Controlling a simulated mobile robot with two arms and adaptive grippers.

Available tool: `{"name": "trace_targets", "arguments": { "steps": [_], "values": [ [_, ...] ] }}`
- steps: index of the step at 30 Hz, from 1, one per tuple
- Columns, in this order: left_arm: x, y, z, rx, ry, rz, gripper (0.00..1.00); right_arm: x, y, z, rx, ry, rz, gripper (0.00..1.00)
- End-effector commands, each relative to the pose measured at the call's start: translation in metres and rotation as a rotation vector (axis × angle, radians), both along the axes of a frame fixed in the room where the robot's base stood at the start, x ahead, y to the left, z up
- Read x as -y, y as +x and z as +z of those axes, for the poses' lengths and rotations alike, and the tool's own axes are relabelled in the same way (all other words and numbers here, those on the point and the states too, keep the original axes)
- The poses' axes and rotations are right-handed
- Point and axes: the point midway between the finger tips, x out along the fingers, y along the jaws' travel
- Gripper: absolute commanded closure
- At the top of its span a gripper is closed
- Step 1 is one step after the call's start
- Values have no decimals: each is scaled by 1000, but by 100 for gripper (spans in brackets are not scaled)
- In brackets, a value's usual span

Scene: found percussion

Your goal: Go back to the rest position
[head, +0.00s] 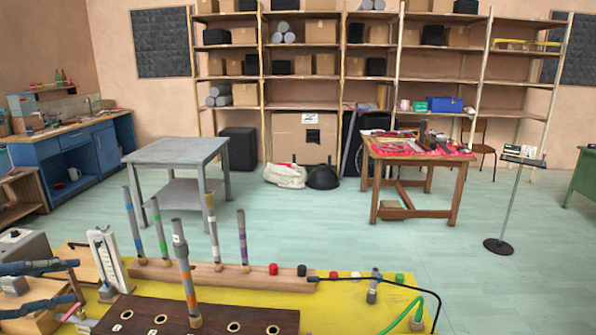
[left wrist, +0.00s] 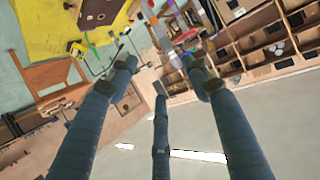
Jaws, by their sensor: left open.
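My left gripper (head: 75,282) shows at the left edge of the head view, over the left end of the yellow-topped bench (head: 340,318). Its blue-grey fingers are spread and nothing is between them. In the left wrist view the open fingers (left wrist: 157,65) point up the picture, and the tilted room shows beyond them. My right gripper is not in view.
Several banded tubes stand upright at a wooden rail (head: 250,277). Another tube (head: 184,268) stands at the dark holed board (head: 140,318). A white gauge-like stand (head: 105,258) is close to my left gripper. A green cable (head: 425,297) lies right.

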Motion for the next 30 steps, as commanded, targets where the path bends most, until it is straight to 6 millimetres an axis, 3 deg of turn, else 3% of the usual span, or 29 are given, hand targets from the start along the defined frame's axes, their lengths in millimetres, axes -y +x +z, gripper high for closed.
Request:
{"name": "trace_targets", "arguments": {
  "steps": [4, 10, 14, 17, 23, 27, 30],
  "values": [
    [13, 7, -23, 1, -1, -5, 51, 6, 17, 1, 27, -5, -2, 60],
    [34, 18, -57, 9, 6, -4, 51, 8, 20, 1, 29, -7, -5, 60],
    [56, 25, -90, 15, 14, 0, 51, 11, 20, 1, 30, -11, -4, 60],
    [78, 29, -120, 21, 24, 10, 51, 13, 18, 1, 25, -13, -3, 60],
    [144, 27, -194, 20, 52, 62, 51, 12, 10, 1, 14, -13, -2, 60],
    [191, 8, -244, -17, 101, 151, 51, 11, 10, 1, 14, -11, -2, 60],
    [212, -14, -273, -81, 148, 227, 51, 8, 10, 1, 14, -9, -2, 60]
  ]
}}
